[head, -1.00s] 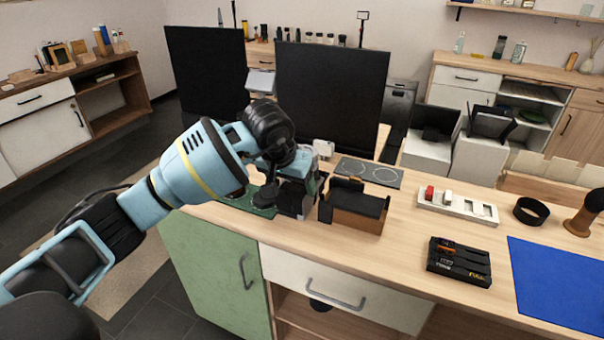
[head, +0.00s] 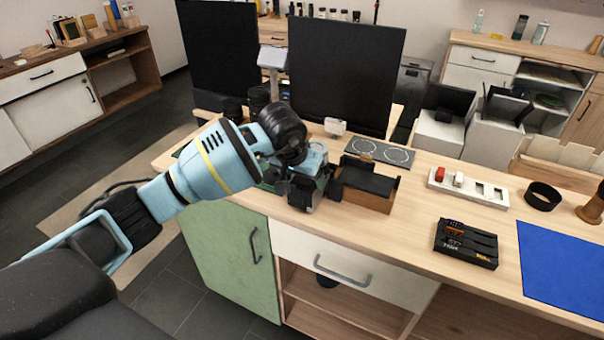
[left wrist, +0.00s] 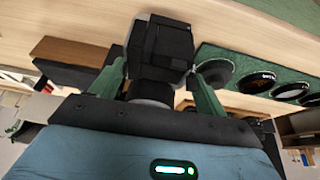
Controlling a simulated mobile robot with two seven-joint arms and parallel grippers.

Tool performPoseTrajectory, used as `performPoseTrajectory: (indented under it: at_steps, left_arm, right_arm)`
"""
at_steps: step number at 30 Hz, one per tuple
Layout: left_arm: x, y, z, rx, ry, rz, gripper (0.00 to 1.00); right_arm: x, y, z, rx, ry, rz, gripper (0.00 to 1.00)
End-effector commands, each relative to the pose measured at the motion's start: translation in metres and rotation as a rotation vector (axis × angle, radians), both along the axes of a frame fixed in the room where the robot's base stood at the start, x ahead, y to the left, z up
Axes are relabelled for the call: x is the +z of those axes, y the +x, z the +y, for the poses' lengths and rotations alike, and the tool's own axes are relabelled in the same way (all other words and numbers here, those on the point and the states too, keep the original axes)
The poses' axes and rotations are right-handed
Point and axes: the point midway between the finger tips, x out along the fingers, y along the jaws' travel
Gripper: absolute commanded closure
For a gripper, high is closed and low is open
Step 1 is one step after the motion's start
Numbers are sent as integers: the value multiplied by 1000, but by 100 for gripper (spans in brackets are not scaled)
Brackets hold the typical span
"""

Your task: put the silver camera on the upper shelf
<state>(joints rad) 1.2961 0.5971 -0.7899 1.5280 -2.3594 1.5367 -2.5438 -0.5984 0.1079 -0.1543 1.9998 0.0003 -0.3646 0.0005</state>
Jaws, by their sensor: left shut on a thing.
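My left gripper (head: 303,186) is shut on a dark and grey camera (head: 308,194) near the front edge of the wooden counter, left of a brown box with a black top. In the left wrist view the camera (left wrist: 160,52) sits between the two green fingers (left wrist: 160,82); its near side looks black and grey. I cannot tell whether it touches the counter. An open shelf (head: 345,305) lies below the white drawer, with a dark round thing (head: 327,282) at its back. I cannot tell whether this is the upper shelf. My right gripper is out of view.
The brown box (head: 366,190) stands close right of the gripper. A green mat (left wrist: 240,65) with several round lenses lies beside it. A black tray (head: 466,243), white switch strip (head: 468,188), black ring (head: 542,196) and blue mat (head: 565,270) lie right. Dark monitor panels (head: 345,75) stand behind.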

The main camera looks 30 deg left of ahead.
Motion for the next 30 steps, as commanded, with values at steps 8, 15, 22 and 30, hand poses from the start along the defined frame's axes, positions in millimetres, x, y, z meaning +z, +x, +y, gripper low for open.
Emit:
performPoseTrajectory:
  at_steps: [8,15,22,30]
  left_arm:
    - [-2,1,0,0,-1,-7,93]
    - [-9,0,0,0,-1,-2,93]
    - [-17,-2,0,0,2,11,21]
    - [-14,-1,0,-1,1,5,3]
  right_arm:
    - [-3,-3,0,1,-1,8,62]
    - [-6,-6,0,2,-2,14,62]
    - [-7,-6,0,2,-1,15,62]
    - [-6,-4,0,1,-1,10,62]
